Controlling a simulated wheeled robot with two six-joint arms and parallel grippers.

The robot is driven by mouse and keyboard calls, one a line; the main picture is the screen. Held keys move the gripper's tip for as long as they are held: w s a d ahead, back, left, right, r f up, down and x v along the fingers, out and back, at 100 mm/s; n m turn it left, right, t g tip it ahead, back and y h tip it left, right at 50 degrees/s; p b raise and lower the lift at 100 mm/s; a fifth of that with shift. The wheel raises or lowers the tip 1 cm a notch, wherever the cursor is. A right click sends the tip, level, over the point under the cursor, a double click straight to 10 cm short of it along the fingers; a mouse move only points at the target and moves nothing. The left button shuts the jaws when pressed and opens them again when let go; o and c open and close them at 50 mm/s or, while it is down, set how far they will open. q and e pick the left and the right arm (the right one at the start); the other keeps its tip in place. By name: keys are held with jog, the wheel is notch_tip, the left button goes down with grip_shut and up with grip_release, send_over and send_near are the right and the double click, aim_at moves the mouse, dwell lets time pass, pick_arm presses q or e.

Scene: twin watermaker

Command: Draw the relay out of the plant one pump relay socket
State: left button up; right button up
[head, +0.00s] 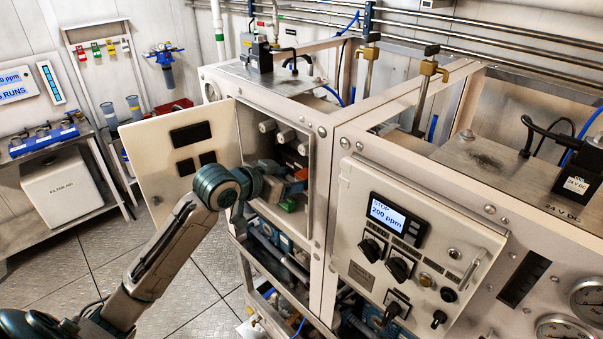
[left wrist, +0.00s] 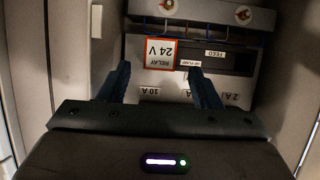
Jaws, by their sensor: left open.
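The relay (left wrist: 160,53) shows in the left wrist view as an orange-edged block with an upside-down "RELAY 24 V" label. It stands in the back of the open cabinet, beside a dark recess (left wrist: 215,60) labelled FEED and HP PUMP. My left gripper (left wrist: 158,72) is open, its two blue fingers pointing at the relay, one to each side of it in the picture. I cannot tell how deep the fingers reach. In the head view my left gripper (head: 283,177) is inside the cabinet opening, close to an orange part (head: 300,174). My right gripper is not in view.
The cabinet door (head: 160,155) stands open to the left of my left arm. The cabinet's side walls (left wrist: 50,50) are close on both sides. Small tags reading 10 A and 2 A (left wrist: 231,96) sit below the relay. A control panel (head: 405,240) reads STOP, 200 ppm.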

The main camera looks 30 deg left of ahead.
aim_at(299, 177)
pick_arm(q)
jog(key=shift+p+x, duration=0.65)
jog(key=shift+x, duration=1.3)
jog(key=c, duration=1.2)
jog(key=s, duration=0.1)
jog(key=s+a, duration=0.1)
jog(key=s, duration=0.1)
jog(key=s+a, duration=0.1)
jog(key=s, duration=0.1)
jog(key=shift+s, duration=0.25)
jog(key=shift+d, duration=0.1)
